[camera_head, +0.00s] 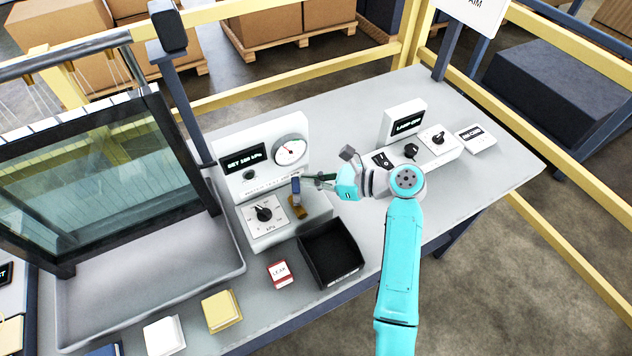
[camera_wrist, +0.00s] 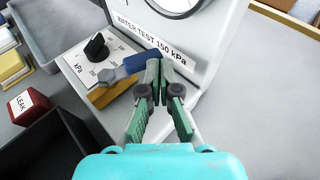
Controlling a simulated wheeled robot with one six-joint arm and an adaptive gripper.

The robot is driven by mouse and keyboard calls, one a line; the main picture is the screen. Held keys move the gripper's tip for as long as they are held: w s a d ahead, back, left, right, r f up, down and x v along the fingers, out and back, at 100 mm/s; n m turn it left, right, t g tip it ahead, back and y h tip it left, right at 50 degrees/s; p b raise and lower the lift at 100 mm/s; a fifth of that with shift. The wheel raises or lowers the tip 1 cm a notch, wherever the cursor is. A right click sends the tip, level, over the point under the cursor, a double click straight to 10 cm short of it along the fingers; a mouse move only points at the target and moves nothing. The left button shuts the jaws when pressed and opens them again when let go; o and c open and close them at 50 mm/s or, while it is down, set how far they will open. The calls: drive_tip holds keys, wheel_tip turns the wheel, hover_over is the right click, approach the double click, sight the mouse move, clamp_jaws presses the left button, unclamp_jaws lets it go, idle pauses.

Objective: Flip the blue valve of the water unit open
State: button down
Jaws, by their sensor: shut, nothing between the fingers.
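The water unit (camera_head: 262,150) is a white housing with a display, a round gauge and a dial plate. Its blue valve handle (camera_head: 296,186) stands up from a brass body (camera_head: 298,211) at the unit's right front. In the wrist view the blue handle (camera_wrist: 142,62) points right from a grey metal neck, with the brass part (camera_wrist: 108,95) below. My gripper (camera_head: 314,180) is shut and empty, just right of the handle. In the wrist view its green fingertips (camera_wrist: 160,68) are at the handle's right end; whether they touch it I cannot tell.
A black open bin (camera_head: 330,252) and a red LEAK block (camera_head: 281,274) lie in front of the unit. A black dial knob (camera_head: 264,214) sits left of the valve. A lamp and switch panel (camera_head: 418,146) stands behind the arm. A glass-paned frame (camera_head: 95,180) stands left.

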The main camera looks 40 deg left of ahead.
drive_tip(key=shift+s+a, duration=0.3)
drive_tip(key=shift+a, duration=0.8)
drive_tip(key=shift+w+d, duration=0.2)
drive_tip(key=shift+w, duration=0.2)
drive_tip(key=w+d+r, duration=0.3)
drive_tip(key=w+d, duration=0.2)
drive_tip(key=w, duration=0.6)
drive_tip(key=shift+w+d, duration=0.15)
drive_tip(key=shift+d, duration=0.1)
